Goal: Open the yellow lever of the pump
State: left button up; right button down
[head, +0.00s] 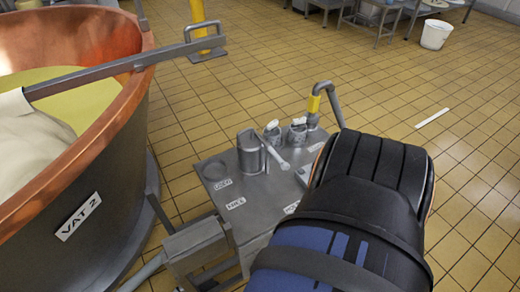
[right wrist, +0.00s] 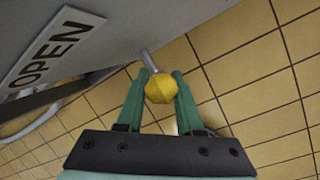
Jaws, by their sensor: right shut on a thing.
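In the right wrist view, the yellow round knob (right wrist: 160,90) of the lever sits at the end of a thin grey rod. The rod comes from beside a grey panel (right wrist: 125,30) with an OPEN label (right wrist: 52,48). My right gripper (right wrist: 162,76) has its green fingers on both sides of the knob, shut on it. In the head view, my dark right arm fills the lower right and hides the gripper and lever. The pump itself cannot be made out there. My left gripper is not in view.
A copper vat (head: 105,140) marked VAT 2 stands at the left. A grey metal stand (head: 225,173) with a jug (head: 250,152), cups and a pipe (head: 338,105) is at the centre. A white bucket (head: 435,35) stands far right. The tiled floor between is mostly clear.

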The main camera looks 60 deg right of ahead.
jog(key=shift+w+a+r+g+h, duration=0.15)
jog(key=shift+w+a+g+h, duration=0.15)
jog(key=shift+g+h, duration=0.15)
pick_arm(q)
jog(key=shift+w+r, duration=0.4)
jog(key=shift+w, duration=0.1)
pick_arm(e)
jog(key=shift+w+a+n+g+h, duration=0.15)
jog(key=shift+a+n+g+h, duration=0.15)
jog(key=shift+h, duration=0.45)
jog(key=c, duration=0.8)
grip_release()
pick_arm(q)
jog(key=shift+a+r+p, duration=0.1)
jog(key=shift+p, duration=0.25)
pick_arm(e)
jog(key=shift+r, duration=0.1)
